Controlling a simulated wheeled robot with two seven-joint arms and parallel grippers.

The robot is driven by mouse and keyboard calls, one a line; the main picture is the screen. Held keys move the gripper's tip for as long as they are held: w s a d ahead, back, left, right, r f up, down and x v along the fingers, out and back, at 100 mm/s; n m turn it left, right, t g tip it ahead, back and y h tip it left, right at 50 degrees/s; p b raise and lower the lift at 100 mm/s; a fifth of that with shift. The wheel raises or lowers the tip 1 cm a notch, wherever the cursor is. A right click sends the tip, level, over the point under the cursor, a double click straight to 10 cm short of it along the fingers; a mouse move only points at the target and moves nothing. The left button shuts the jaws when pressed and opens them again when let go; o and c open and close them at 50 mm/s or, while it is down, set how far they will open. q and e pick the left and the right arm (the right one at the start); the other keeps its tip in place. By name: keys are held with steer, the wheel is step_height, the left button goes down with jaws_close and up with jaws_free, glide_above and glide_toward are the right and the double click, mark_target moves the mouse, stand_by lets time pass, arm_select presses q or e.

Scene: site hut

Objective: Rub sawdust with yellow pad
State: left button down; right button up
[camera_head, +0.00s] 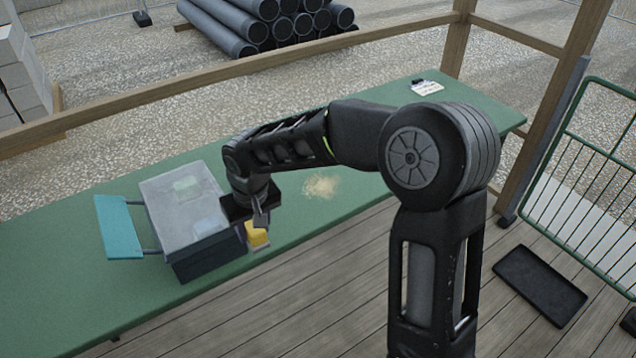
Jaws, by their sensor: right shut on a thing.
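A patch of pale sawdust (321,186) lies on the green bench top (80,280), right of the middle of the picture. The yellow pad (257,236) is below my right gripper (259,218), close to the bench's front edge. My right gripper is shut on the yellow pad, to the left of the sawdust and apart from it. The gripper and arm hide part of the pad's upper side. I cannot tell whether the pad touches the bench. My left gripper is not in view.
A dark box with a clear lid (180,215) and a teal handle piece (118,228) stands just left of the gripper. A small white card with a dark item (426,88) lies at the bench's far right. A black tray (540,285) is on the floor. Wooden rails border the bench.

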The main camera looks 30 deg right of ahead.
steer(key=s+f, duration=0.4)
steer(key=f, duration=1)
steer(key=shift+f, duration=0.35)
